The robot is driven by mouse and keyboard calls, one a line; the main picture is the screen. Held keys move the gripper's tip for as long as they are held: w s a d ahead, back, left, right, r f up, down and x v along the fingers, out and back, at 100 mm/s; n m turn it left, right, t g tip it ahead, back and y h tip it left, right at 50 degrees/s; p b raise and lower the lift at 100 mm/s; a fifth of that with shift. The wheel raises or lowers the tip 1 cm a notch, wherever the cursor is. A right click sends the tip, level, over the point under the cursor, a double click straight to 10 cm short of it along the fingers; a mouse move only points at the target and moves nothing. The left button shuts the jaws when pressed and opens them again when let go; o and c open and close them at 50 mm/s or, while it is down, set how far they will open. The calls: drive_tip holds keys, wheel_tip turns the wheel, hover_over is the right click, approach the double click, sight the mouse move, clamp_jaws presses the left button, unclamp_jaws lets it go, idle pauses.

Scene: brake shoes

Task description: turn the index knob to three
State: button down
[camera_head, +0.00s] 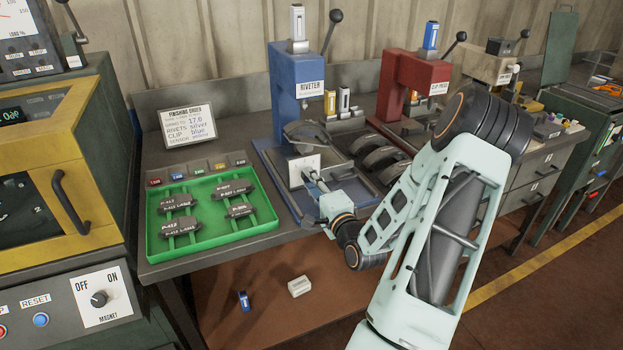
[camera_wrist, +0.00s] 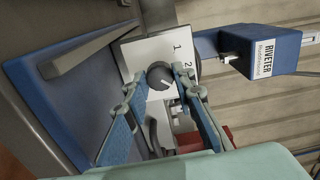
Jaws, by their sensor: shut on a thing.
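The index knob (camera_wrist: 158,74) is a round grey knob on a white plate (camera_wrist: 133,48) at the blue riveter. The numerals 1 and 2 show on the plate. The numeral 3 does not show; the right finger covers part of that side. A short pale mark on the knob points down and right in the wrist view. My gripper (camera_wrist: 160,77) has one finger on each side of the knob and is shut on it. In the head view my gripper (camera_head: 309,177) is in front of the white plate (camera_head: 292,166), and the knob is hidden there.
The blue riveter (camera_head: 283,85) stands behind the plate, with dark curved brake shoes (camera_head: 381,153) to its right. A green tray (camera_head: 213,238) holding dark labelled parts lies left on the bench. A red press (camera_head: 397,83) stands further right.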

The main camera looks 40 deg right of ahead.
drive_tip(key=shift+m, duration=0.3)
idle(0.4)
drive_tip(key=c, duration=1.6)
unclamp_jaws()
drive_tip(key=v, duration=1.2)
